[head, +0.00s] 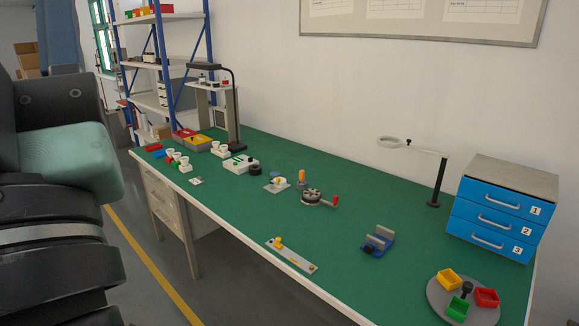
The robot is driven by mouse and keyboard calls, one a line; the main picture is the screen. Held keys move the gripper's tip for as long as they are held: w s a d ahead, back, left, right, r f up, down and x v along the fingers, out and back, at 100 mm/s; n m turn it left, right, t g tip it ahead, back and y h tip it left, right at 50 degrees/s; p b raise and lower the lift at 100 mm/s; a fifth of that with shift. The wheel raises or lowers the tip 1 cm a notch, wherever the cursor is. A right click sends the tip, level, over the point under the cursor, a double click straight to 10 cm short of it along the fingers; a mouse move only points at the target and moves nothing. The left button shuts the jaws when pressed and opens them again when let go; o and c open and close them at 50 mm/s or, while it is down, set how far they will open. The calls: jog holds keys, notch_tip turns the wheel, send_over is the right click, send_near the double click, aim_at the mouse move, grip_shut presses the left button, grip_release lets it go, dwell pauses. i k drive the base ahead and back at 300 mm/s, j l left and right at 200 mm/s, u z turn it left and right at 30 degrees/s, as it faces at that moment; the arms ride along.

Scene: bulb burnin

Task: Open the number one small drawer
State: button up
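A small cabinet (512,174) with a grey top stands at the right end of the green workbench, against the wall. Its front has a stack of three blue drawers labelled 1, 2 and 3. The number one drawer (518,206) is the top one, with a pale bar handle (496,201) across its front. It looks shut, as do the number two drawer (508,227) and the number three drawer (505,244) below it. My gripper is not in view; only large links of my arm show at the left edge, far from the cabinet.
A magnifier lamp (439,178) stands just left of the cabinet. A round tray (437,293) with yellow, red and green bins sits in front of it. A blue vise-like block (377,241) lies to the left. Bare green bench (400,275) lies between block and tray.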

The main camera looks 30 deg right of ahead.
aim_at(534, 209)
jog(key=k+j+z, duration=0.1)
jog(key=z, duration=1.6)
jog(key=k+l+z, duration=0.3)
jog(key=i+j, duration=0.05)
jog(key=j, duration=0.05)
